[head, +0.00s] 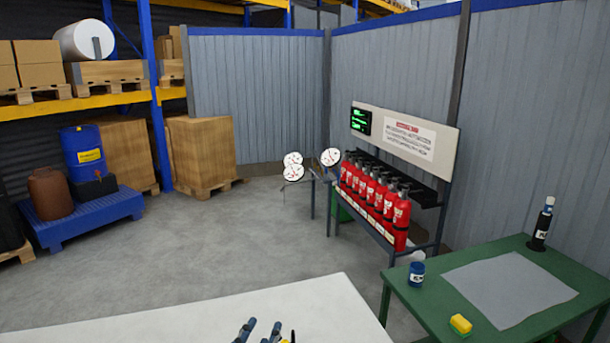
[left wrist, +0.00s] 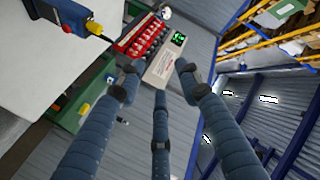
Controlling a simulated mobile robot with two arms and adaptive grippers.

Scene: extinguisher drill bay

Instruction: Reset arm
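My left gripper (head: 260,330) shows only by its blue fingertips at the bottom edge of the head view, over the white tabletop (head: 200,318). In the left wrist view its three blue fingers (left wrist: 159,76) are spread apart with nothing between them, so it is open and empty. Beyond the fingers are the rack of red extinguishers (left wrist: 142,38) and its sign board (left wrist: 163,66), well out of reach. My right gripper is in neither view.
Red extinguishers (head: 375,197) stand on a rack behind.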

